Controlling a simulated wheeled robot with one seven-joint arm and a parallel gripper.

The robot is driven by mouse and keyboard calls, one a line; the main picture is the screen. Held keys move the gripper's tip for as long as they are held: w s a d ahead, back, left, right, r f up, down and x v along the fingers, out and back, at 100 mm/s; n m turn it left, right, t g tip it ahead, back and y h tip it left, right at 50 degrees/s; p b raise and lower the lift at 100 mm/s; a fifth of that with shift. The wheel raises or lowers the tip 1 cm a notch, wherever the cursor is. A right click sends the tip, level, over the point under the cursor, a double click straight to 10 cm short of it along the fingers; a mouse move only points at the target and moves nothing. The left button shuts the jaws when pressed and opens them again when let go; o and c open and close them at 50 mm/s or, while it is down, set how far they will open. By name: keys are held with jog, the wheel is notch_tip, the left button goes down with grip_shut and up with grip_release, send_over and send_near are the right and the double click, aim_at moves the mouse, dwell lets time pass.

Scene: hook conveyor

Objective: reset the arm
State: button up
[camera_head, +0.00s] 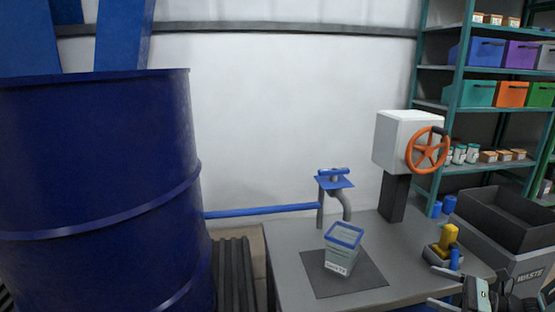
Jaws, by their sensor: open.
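My gripper (434,287) is at the bottom right of the head view, pointing left over the front right part of the grey table (288,244). Its two fingers are apart, with nothing visible between them. The rest of my arm is mostly cut off by the frame's bottom and right edges. Close behind the gripper, a yellow and blue item on a dark base (449,236) stands at the table's right side.
A blue-rimmed clear container (342,262) stands on a dark mat (318,283), below a blue-topped tap (334,183). A white box with an orange wheel (428,151) stands behind. A waste bin (520,263) and shelves (480,104) are right; a large blue drum (100,190) is left.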

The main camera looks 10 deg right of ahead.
jog(key=s+a+r+n+g+h, duration=0.1)
jog(key=a+r+n+g, duration=0.2)
jog(key=a+n+g, duration=0.35)
jog(key=s+a+r+n+g, duration=0.2)
jog(key=a+r+n+g, duration=0.15)
jog(key=a, duration=0.55)
jog(key=s+a+r+n+g+h, duration=0.1)
jog(key=a+r+n+g, duration=0.35)
jog(key=a, duration=0.25)
jog(key=s+a+r+n+t+h, duration=0.1)
jog(key=s+a+r+n+h, duration=0.4)
jog(key=s+n, duration=0.4)
jog(key=s+a+r+n+t+h, duration=0.1)
jog(key=s+a+r+n+h, duration=0.3)
jog(key=s+a+n+h, duration=0.4)
notch_tip(320, 180, up, 26)
jog(key=s+n+y+p, duration=0.1)
jog(key=n+y+p, duration=0.1)
jog(key=p, duration=2.4)
jog(key=shift+d+f, duration=0.2)
jog(key=shift+d, duration=0.2)
